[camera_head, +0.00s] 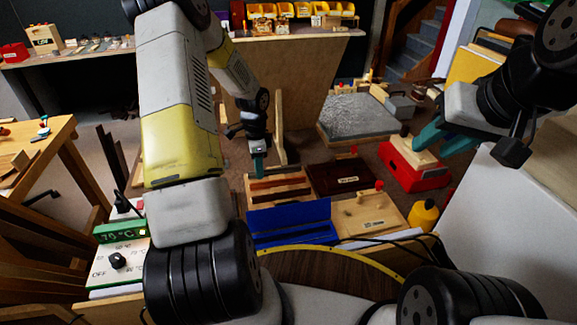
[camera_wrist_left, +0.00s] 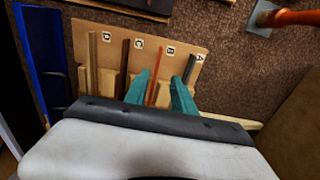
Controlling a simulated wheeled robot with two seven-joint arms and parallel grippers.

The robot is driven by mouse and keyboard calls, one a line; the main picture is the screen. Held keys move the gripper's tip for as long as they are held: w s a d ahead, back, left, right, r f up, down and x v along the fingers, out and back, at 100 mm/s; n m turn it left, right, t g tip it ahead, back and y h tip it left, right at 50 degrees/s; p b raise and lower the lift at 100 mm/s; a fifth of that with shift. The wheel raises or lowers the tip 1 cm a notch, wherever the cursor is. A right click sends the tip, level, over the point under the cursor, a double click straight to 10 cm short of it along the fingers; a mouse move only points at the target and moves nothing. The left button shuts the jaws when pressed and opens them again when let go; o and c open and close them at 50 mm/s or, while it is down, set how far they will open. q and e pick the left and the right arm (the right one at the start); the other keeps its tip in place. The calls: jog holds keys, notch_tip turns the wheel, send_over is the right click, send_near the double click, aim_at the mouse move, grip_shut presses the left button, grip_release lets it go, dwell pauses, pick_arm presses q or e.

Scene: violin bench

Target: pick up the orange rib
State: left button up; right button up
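The orange rib (camera_wrist_left: 153,82) is a thin upright strip in slot B of a tan wooden rack (camera_wrist_left: 108,36), in the left wrist view. In the head view the rack (camera_head: 252,186) stands below my left gripper (camera_head: 259,162). In the wrist view the teal fingers of my left gripper (camera_wrist_left: 160,92) are apart, one on each side of the orange rib, with nothing visibly gripped. Whether they are at the rib's height, I cannot tell. My right gripper (camera_head: 446,140) is at the right, near a red box (camera_head: 417,178) with a pale top; its finger gap is unclear.
Beside the orange rib stand a dark brown rib (camera_wrist_left: 125,62) at C, a tan rib (camera_wrist_left: 92,60) at D and a dark rib (camera_wrist_left: 188,66) at A. A blue tray (camera_head: 290,222) lies in front of the rack. A dark red box (camera_head: 345,175) sits right of it.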

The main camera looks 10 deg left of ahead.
aim_at(278, 183)
pick_arm(q)
jog(key=f, duration=0.6)
jog(key=shift+s+f, duration=0.15)
jog(key=shift+s, duration=0.2)
jog(key=shift+c, duration=0.4)
grip_shut()
